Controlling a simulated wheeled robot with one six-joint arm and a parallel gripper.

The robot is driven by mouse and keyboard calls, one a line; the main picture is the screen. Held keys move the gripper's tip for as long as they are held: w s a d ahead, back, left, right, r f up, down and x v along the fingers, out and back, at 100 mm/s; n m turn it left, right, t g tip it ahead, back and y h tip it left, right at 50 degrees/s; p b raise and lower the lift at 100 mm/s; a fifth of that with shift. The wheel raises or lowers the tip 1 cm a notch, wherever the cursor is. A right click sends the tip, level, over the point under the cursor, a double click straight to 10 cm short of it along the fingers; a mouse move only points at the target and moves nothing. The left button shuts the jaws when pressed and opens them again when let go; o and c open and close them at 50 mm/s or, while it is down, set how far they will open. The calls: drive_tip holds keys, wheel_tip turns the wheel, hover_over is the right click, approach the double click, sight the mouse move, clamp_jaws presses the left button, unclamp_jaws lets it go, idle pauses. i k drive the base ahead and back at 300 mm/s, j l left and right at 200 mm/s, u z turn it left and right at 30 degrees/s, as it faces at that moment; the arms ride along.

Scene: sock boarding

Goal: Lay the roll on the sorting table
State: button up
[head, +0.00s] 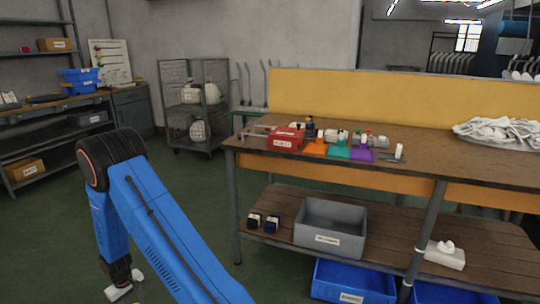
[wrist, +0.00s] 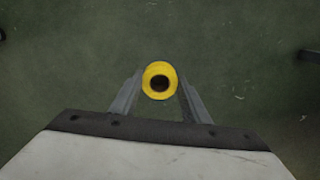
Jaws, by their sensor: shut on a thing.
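A yellow roll (wrist: 147,81) with a dark round hole shows end-on in the wrist view. My gripper (wrist: 160,92) is shut on it, with one grey finger on each side. In the head view my gripper hangs low at the bottom left, partly cut off by the frame edge, and the roll cannot be made out. A long wooden table (head: 435,152) with a yellow back board stands at the right, apart from my gripper; I take it for the sorting table.
On the table are a red box (head: 286,138), coloured mats with small items, and a heap of white socks (head: 497,131). A grey bin (head: 330,222) sits on its lower shelf; blue bins (head: 353,281) stand below. A wire cage trolley (head: 190,105) stands behind. Bare tabletop shows near the right front.

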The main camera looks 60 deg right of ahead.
sight(440, 160)
drive_tip(key=j+z, duration=0.1)
drive_tip(key=z, duration=0.7)
drive_tip(key=j+z, duration=0.15)
drive_tip(key=z, duration=0.25)
drive_tip(key=j+z, duration=0.1)
drive_tip(key=z, duration=0.3)
